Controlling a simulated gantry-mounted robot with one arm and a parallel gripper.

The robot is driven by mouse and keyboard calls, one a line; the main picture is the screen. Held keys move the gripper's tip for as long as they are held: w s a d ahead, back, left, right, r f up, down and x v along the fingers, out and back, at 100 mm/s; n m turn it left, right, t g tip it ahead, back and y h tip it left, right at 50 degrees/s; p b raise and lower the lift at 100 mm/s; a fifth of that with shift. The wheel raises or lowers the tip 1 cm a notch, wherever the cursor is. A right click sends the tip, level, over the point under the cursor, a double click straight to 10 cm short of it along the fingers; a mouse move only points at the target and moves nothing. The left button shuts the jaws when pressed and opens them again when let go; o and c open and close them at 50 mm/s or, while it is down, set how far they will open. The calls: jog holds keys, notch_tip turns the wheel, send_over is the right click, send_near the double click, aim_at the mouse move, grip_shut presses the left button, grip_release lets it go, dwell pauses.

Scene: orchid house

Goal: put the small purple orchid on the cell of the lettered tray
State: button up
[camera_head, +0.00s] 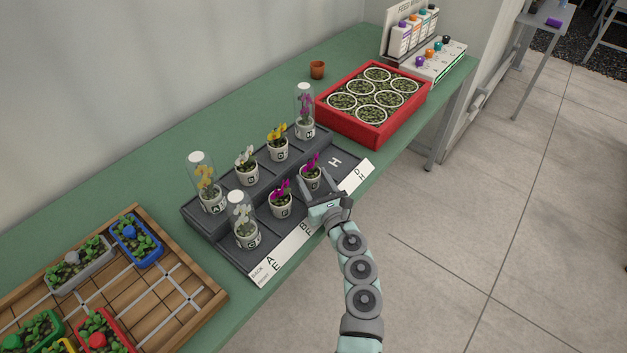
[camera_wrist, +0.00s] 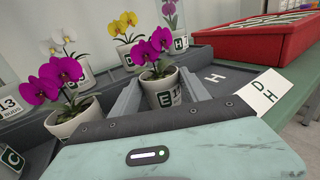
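A purple orchid (camera_head: 312,172) in a white pot stands in the front row of the dark lettered tray (camera_head: 262,257). In the wrist view the same orchid (camera_wrist: 161,90) shows an E label on its pot. My gripper (camera_head: 315,183) has one finger on each side of this pot; whether the fingers press on it is unclear. A second purple orchid (camera_head: 281,198) stands to its left, also in the wrist view (camera_wrist: 70,112). The cell marked H (camera_head: 336,161), to the right of the pot, is empty; its letter shows in the wrist view (camera_wrist: 214,78).
Glass domes cover a yellow orchid (camera_head: 206,186), a white orchid (camera_head: 242,222) and a tall purple orchid (camera_head: 305,112). Uncovered white (camera_head: 246,166) and yellow (camera_head: 278,143) orchids stand in the raised back row. A red crate (camera_head: 362,137) lies beyond the tray's right end.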

jog(key=o, duration=0.4)
jog(key=shift+r+p, duration=0.25)
jog(key=shift+p, duration=0.1)
jog(key=p+v, duration=0.1)
jog(key=v, duration=1.1)
jog(key=shift+f, duration=0.15)
